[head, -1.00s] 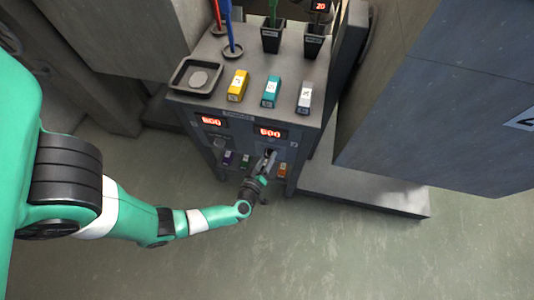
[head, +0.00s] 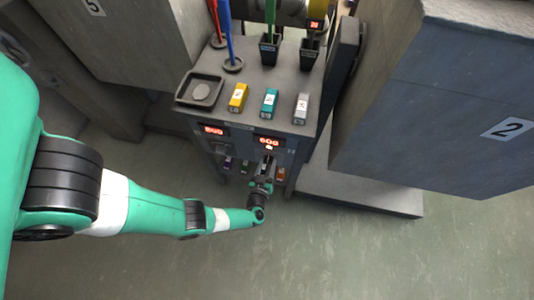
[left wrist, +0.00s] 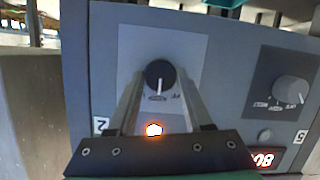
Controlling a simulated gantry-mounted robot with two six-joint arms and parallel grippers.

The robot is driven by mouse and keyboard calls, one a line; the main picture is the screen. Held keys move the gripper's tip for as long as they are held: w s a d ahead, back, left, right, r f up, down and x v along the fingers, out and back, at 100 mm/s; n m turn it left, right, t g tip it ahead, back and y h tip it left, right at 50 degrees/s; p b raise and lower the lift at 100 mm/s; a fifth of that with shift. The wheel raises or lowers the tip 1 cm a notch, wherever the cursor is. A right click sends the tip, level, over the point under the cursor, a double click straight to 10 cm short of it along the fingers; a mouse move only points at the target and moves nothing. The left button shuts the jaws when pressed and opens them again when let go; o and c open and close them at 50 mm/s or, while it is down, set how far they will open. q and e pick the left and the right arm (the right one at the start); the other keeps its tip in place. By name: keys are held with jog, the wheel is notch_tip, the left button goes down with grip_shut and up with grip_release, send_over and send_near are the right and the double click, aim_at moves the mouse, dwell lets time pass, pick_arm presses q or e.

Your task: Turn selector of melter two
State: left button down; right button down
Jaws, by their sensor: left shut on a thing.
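The selector of melter two is a black round knob with a white pointer line, on a grey plate in the left wrist view (left wrist: 160,74). A label with a 2 (left wrist: 100,126) is beside it. The pointer line points down in that view. My left gripper (left wrist: 160,88) is shut on the knob, one finger on each side. In the head view my left gripper (head: 267,162) is at the cabinet front, below the right red display (head: 269,141), and hides the knob. My right gripper is not in view.
An orange-red light (left wrist: 154,130) glows between my fingers. Yellow (head: 238,97), teal (head: 269,103) and grey (head: 301,109) blocks and a dark tray (head: 200,90) are on the cabinet top. Dark housings stand on both sides.

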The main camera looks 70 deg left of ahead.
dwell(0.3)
pick_arm(q)
jog(key=shift+c, duration=1.6)
grip_release()
jog(key=shift+s+d+r+p, duration=0.15)
jog(key=shift+d+r+p, duration=0.1)
jog(key=shift+d+p, duration=0.1)
jog(key=p+v, duration=0.3)
jog(key=v, duration=0.7)
jog(key=shift+s+d+p, duration=0.2)
jog(key=shift+d+p, duration=0.1)
jog(key=shift+p, duration=0.1)
jog(key=shift+r, duration=0.1)
